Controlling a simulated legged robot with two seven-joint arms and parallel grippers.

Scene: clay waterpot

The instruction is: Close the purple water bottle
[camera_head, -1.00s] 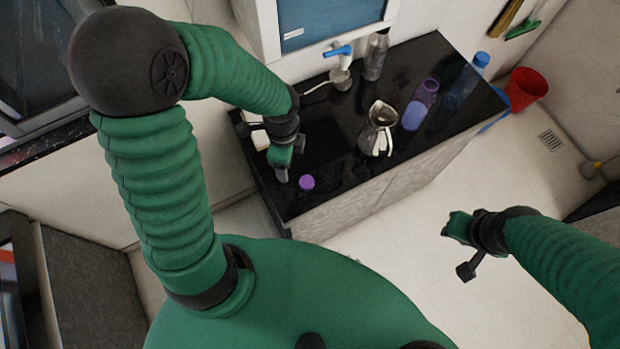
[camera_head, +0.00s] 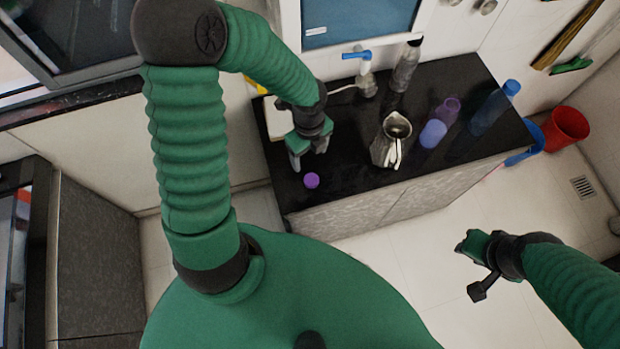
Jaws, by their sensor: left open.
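The purple water bottle (camera_head: 435,132) stands toward the right of the black counter. Its top end shows no cap and looks open. A small purple cap (camera_head: 312,180) lies on the counter near its front left edge. My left gripper (camera_head: 307,158) is open and empty, behind the cap and slightly to its left in the picture, apart from it. Its height above the counter is hard to judge. My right gripper (camera_head: 466,245) is over the floor in front of the counter, far from the bottle. I cannot tell its jaw state.
A metal jug (camera_head: 388,151) stands between the cap and the bottle. A blue bottle (camera_head: 491,112) is at the counter's right end. A grey bottle (camera_head: 405,68) and a blue-handled tap (camera_head: 358,56) are at the back. A red bucket (camera_head: 566,130) stands right of the counter.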

